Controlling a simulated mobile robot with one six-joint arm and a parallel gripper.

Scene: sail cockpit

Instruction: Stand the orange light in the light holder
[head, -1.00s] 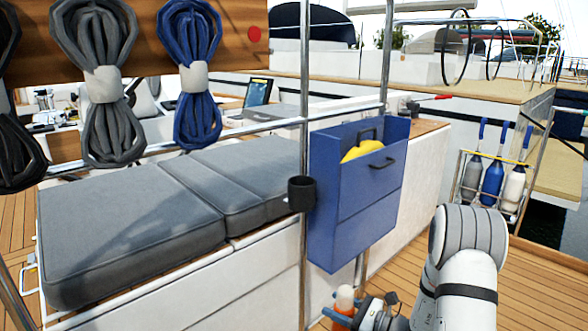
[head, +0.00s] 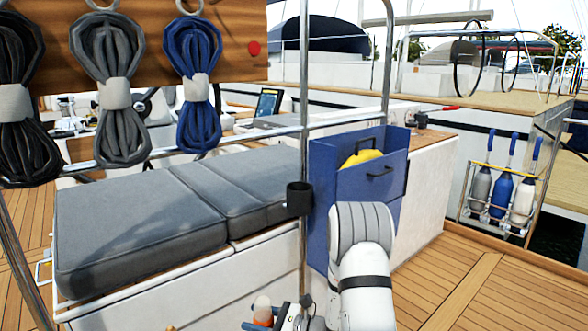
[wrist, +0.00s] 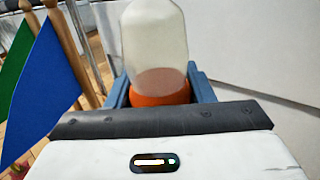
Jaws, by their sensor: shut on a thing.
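The orange light (head: 263,309) has an orange base and a pale translucent dome. It is upright at the bottom of the head view. In the wrist view the light (wrist: 155,45) stands between the blue fingers of my gripper (wrist: 160,92), which is shut on its orange base. The light holder looks to be the black cup (head: 299,198) clamped to the steel post beside the blue bag. The light is lower in the head view than the cup, and apart from it. The cup's inside is hardly visible.
The blue bag (head: 325,200) with a yellow thing in it hangs right of the post, partly behind my arm. Grey cushions (head: 145,230) lie left of it. Coiled ropes (head: 113,95) hang upper left. A blue flag (wrist: 45,95) is close left in the wrist view. Deck is free at right.

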